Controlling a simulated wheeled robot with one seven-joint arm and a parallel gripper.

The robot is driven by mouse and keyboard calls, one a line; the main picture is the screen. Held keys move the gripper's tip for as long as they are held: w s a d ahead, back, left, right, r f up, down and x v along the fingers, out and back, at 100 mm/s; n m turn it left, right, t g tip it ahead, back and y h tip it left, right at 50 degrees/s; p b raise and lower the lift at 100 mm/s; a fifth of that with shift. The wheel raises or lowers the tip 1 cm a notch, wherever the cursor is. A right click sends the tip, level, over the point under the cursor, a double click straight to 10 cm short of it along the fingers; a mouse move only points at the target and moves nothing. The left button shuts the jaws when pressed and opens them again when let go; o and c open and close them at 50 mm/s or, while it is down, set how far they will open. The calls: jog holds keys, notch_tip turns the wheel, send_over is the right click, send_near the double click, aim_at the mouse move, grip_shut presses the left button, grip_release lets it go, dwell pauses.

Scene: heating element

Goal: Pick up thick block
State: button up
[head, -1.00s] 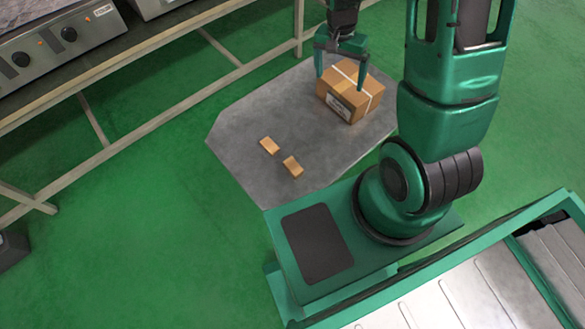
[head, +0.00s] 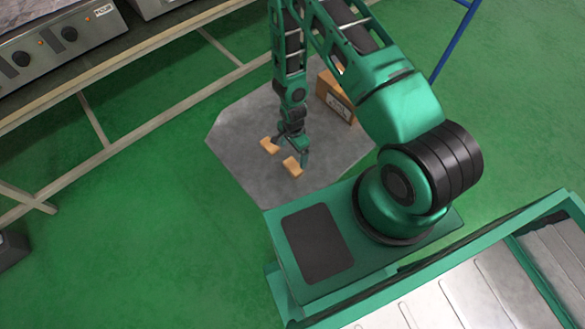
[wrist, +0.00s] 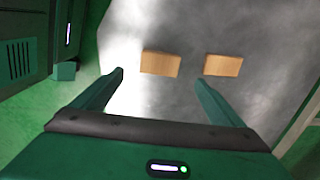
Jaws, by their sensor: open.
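Two small tan blocks rest on the grey mat. In the head view one block (head: 293,166) is nearer my base, and the other block (head: 268,145) is up and to its left. The wrist view shows a left block (wrist: 160,64) and a right block (wrist: 222,66). I cannot tell surely which is the thick one. My gripper (head: 291,150) is low by the blocks, open and empty. In the wrist view its fingers (wrist: 159,77) are spread, with the left block ahead between them and the right block beyond the right fingertip.
The grey mat (head: 235,145) lies on a green floor. A taped cardboard box (head: 338,98) stands at its upper right, partly hidden by my arm. A bench frame (head: 120,150) with grey appliances (head: 50,50) is at upper left.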

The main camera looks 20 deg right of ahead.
send_over(293, 166)
notch_tip(293, 166, down, 5)
jog(key=shift+s+a+f, duration=0.1)
jog(key=shift+d+f, duration=0.2)
jog(key=shift+f, duration=2.85)
jog(key=c, duration=1.2)
jog(key=shift+r, duration=0.2)
